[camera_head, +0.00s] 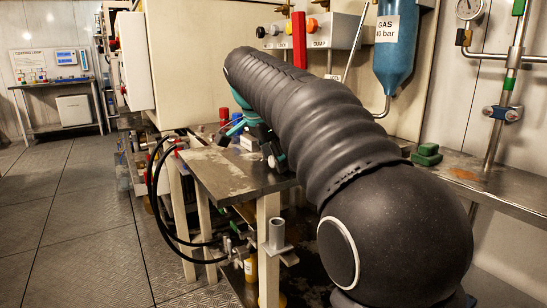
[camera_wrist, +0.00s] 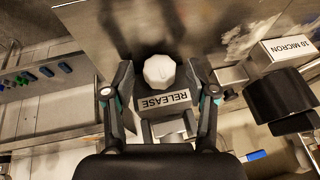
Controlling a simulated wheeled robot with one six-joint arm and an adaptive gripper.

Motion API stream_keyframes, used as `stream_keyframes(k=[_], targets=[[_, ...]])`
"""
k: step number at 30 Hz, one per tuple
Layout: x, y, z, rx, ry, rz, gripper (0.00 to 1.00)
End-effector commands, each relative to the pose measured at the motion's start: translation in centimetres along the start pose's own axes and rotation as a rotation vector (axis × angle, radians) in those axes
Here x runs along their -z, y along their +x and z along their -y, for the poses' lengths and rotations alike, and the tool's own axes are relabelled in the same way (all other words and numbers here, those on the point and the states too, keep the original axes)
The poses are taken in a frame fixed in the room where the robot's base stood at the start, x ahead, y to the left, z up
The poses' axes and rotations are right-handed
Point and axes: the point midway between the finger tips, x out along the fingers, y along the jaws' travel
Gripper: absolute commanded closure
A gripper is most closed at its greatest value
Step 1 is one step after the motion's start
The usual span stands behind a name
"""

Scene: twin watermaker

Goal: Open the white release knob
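The white release knob (camera_wrist: 159,70) is a faceted white cap in the upper middle of the wrist view. A block with an upside-down RELEASE label (camera_wrist: 165,100) sits just below it in the picture. My gripper (camera_wrist: 160,78) is open, with one dark finger on each side of the knob and a visible gap to it on both sides. Nothing is held. In the head view my black-sleeved arm reaches over the metal bench (camera_head: 215,168) and hides most of the gripper.
A box marked 10 MICRON (camera_wrist: 290,50) and a black cylinder (camera_wrist: 278,95) stand right of the gripper. Black hoses (camera_head: 155,195) hang off the bench's left side. A blue gas bottle (camera_head: 395,50) is on the wall. The floor at left is clear.

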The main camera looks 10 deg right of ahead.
Motion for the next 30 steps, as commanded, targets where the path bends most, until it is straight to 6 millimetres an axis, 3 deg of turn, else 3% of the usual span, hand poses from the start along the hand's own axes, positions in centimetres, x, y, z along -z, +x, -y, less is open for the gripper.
stream_keyframes(k=[1,6,7,30], targets=[[0.00,0.00,0.00,0.000,0.000,0.000,0.55],[0.00,-0.01,0.00,0.000,0.000,0.000,0.98],[0.00,-0.01,0.00,0.000,0.000,0.000,1.00],[0.10,-0.25,0.52,-0.241,-0.100,0.001,1.00]])
